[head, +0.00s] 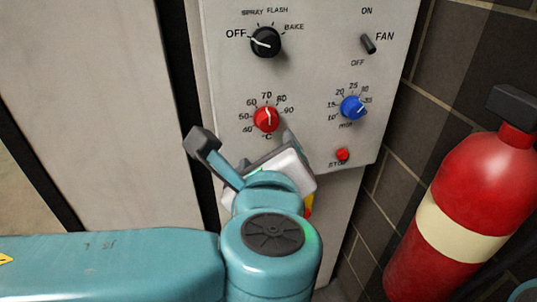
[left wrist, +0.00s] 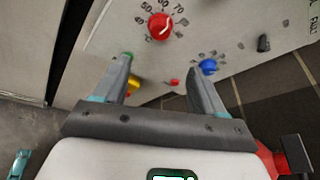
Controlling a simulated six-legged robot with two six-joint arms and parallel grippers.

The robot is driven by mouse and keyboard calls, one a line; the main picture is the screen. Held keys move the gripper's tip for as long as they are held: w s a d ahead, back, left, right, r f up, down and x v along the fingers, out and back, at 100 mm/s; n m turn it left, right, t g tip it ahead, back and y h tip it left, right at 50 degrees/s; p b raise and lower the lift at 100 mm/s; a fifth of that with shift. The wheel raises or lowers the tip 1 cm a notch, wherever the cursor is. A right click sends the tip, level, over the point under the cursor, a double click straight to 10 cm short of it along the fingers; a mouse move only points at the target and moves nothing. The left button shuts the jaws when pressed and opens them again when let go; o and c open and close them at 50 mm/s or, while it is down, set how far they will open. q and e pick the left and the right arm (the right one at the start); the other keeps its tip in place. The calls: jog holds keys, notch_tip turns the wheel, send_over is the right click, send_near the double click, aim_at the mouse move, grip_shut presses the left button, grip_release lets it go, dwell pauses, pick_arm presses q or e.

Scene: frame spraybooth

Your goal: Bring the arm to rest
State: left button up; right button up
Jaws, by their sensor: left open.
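My left gripper (head: 268,158) reaches up to the lower part of the grey control panel (head: 225,75), just below the red temperature knob (head: 266,119). In the left wrist view its two fingers (left wrist: 160,66) stand apart with nothing between them. The red knob (left wrist: 160,26) lies beyond the fingertips, apart from them. In the head view the wrist hides much of the fingers. My right gripper is not in view.
The panel also bears a black knob (head: 266,42) pointing at OFF, a fan switch (head: 368,43), a blue knob (head: 353,107) and a red stop button (head: 343,154). A red fire extinguisher (head: 460,200) stands at right by the dark tiled wall (head: 425,100).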

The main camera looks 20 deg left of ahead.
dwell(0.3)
pick_arm(q)
jog(key=s+d+f+n+g+h+p, duration=0.15)
jog(key=f+g, duration=0.25)
jog(key=f, duration=0.7)
jog(key=d+f+n+g+h, duration=0.1)
jog(key=f+n+g, duration=0.2)
jog(key=f, duration=0.7)
jog(key=d+f+n+g+h+p, duration=0.15)
jog(key=f+g, duration=0.25)
jog(key=f, duration=0.7)
jog(key=s+a+f+n+g+h, duration=0.1)
jog(key=s+f+n, duration=0.2)
jog(key=f+n, duration=0.3)
jog(key=s+a+f+n+h+p, duration=0.1)
jog(key=s+f+n+h, duration=0.1)
jog(key=s+f+n, duration=0.2)
jog(key=s+a+f+n+g+h, duration=0.1)
jog(key=s+f+n, duration=0.3)
jog(key=f+n, duration=0.5)
jog(key=a+n, duration=0.1)
jog(key=n, duration=0.1)
jog(key=shift+f+n+g+h, duration=0.3)
jog(key=shift+f, duration=0.05)
